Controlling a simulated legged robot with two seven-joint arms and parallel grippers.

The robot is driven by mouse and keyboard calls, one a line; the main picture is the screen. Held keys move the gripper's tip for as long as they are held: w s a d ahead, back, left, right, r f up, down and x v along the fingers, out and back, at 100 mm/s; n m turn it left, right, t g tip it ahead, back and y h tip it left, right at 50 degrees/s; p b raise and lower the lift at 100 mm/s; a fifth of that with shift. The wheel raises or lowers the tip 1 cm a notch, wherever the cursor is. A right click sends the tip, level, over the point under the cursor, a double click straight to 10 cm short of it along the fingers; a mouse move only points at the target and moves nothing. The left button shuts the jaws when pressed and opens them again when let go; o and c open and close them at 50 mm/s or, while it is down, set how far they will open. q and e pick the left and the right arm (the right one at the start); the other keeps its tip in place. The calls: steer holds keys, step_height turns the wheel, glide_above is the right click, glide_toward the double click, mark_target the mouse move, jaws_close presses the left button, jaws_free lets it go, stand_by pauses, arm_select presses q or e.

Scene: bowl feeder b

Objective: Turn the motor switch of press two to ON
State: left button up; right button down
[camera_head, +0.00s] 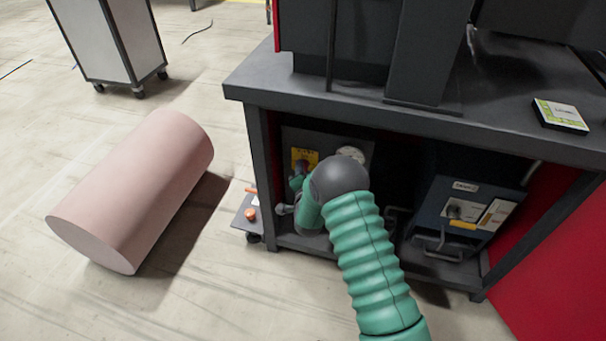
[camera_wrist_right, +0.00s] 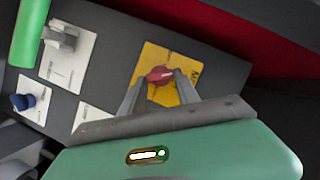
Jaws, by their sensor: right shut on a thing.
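The motor switch, a red rotary knob (camera_wrist_right: 160,76) on a yellow plate (camera_wrist_right: 186,88), shows in the right wrist view on a dark panel. My right gripper (camera_wrist_right: 160,82) is shut on the red knob, one finger on each side of it. In the head view the yellow plate (camera_head: 304,158) is on the panel under the workbench, and my right gripper (camera_head: 299,174) reaches in just below it. My right arm hides part of the panel there. The lettering on the plate is too small to read. My left gripper does not show.
The workbench (camera_head: 390,119) top edge and legs frame the opening. A blue-grey box (camera_head: 462,215) stands inside at right. The wrist view shows a grey switch (camera_wrist_right: 62,38) and a blue knob (camera_wrist_right: 22,101) on the panel. A pink cylinder (camera_head: 135,190) lies on the floor at left.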

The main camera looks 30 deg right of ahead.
steer(key=m+b, duration=0.1)
steer(key=f+m+t, duration=0.1)
steer(key=m, duration=0.1)
steer(key=m+t+b, duration=0.1)
steer(key=m, duration=0.1)
steer(key=shift+s+d+f+b, duration=0.15)
steer(key=shift+s+b, duration=0.1)
steer(key=shift+b, duration=0.1)
steer(key=shift+m, duration=0.3)
steer(key=c, duration=0.9)
jaws_free()
steer(key=p+v, duration=0.7)
steer(key=v, duration=0.9)
steer(key=shift+s+a+f, duration=0.25)
steer(key=shift+s+f, duration=0.05)
steer(key=shift+f, duration=0.1)
